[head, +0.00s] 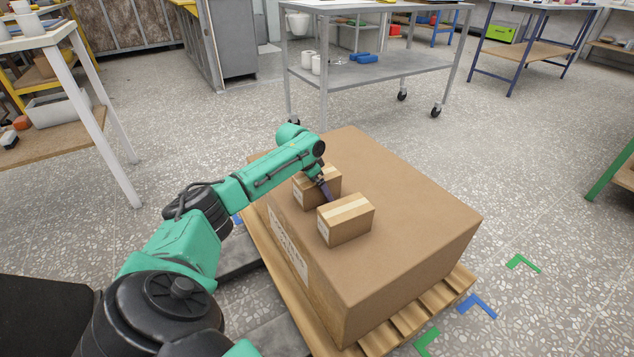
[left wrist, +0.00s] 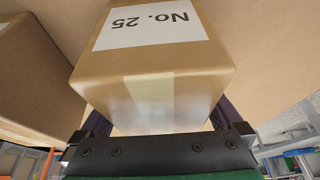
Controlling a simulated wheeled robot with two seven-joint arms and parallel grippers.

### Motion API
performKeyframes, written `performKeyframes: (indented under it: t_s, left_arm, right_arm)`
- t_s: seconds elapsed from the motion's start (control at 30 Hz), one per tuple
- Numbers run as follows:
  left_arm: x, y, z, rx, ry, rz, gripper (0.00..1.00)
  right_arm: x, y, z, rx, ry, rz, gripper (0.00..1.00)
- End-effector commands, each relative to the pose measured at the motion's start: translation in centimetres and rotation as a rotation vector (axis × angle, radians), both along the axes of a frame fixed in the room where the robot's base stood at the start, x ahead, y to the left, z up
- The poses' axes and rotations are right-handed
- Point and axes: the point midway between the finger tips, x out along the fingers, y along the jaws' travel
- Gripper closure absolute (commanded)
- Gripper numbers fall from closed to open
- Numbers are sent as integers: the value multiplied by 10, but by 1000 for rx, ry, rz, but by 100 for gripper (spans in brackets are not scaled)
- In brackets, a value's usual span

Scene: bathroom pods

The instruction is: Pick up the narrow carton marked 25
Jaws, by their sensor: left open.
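The carton marked 25 (left wrist: 150,75) fills the middle of the left wrist view, its white label reading "No. 25" upside down. In the head view it appears to be the farther of two small taped cartons (head: 301,196), standing on a large brown box and partly hidden by my arm. My left gripper (head: 322,188) points down at it, with a dark finger visible between the two cartons. In the left wrist view the open jaws (left wrist: 160,126) straddle the carton's taped end, one finger on each side. Whether the fingers touch it, I cannot tell. My right gripper is not in view.
The second small carton (head: 346,220) stands close on the near side and shows at the left of the left wrist view (left wrist: 35,80). The large box (head: 400,215) sits on a wooden pallet (head: 400,335); its top is clear to the right. A grey wheeled table (head: 390,68) stands behind.

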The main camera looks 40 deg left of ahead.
Motion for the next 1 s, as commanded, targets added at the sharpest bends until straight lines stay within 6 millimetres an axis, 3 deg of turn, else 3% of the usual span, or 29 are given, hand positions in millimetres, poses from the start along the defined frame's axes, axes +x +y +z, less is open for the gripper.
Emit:
performKeyframes:
  t_s: [0.53, 0.57, 0.8, 1.0]
  left_arm:
    - [0, 0, -3, 0, 1, 0, 0]
    - [0, 0, -3, 0, 1, 0, 4]
    - [0, 0, -3, 0, 1, 0, 96]
    - [0, 0, -2, 0, -2, 0, 99]
  right_arm:
    - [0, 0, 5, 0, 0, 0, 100]
    - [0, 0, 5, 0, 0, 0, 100]
    - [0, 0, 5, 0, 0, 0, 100]
    - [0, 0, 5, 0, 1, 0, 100]
